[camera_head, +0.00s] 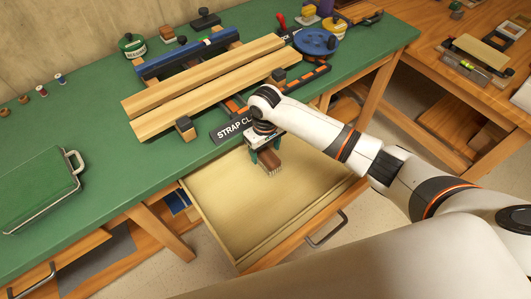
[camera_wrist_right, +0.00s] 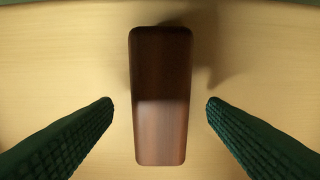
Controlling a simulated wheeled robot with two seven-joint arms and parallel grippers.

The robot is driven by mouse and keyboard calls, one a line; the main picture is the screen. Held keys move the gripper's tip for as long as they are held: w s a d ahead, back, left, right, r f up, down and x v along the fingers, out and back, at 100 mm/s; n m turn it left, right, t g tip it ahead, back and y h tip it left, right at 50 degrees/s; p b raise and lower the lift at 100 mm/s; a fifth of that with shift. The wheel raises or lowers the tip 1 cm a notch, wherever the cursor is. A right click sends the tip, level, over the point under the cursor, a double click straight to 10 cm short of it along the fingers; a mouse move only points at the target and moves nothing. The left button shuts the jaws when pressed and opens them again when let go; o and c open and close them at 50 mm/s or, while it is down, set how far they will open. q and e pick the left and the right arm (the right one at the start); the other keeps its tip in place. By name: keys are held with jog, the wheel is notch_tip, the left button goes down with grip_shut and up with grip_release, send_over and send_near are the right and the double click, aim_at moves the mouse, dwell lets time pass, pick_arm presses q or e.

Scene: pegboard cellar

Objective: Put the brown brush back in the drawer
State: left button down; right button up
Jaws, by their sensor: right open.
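The brown brush (camera_head: 271,161) is inside the open drawer (camera_head: 226,204), near the drawer's back end by the table edge. Its bristles point down. In the right wrist view the brush (camera_wrist_right: 160,95) shows from above as a dark brown block, lying lengthwise between the fingers. My right gripper (camera_head: 264,155) is over the drawer at the brush. Its two green fingers (camera_wrist_right: 160,105) are apart, with a clear gap on each side of the brush. The rest of the drawer floor is bare. My left gripper is not in view.
Above the drawer, the green tabletop (camera_head: 85,107) holds wooden planks (camera_head: 205,80), a strap clamp label (camera_head: 232,128) and a blue disc (camera_head: 316,42). A green case (camera_head: 40,187) lies at the left. A second wooden bench (camera_head: 420,48) stands at the right.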

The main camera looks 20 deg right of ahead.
aim_at(265, 153)
notch_tip(265, 153, up, 9)
jog(key=shift+r, duration=0.2)
dwell(0.6)
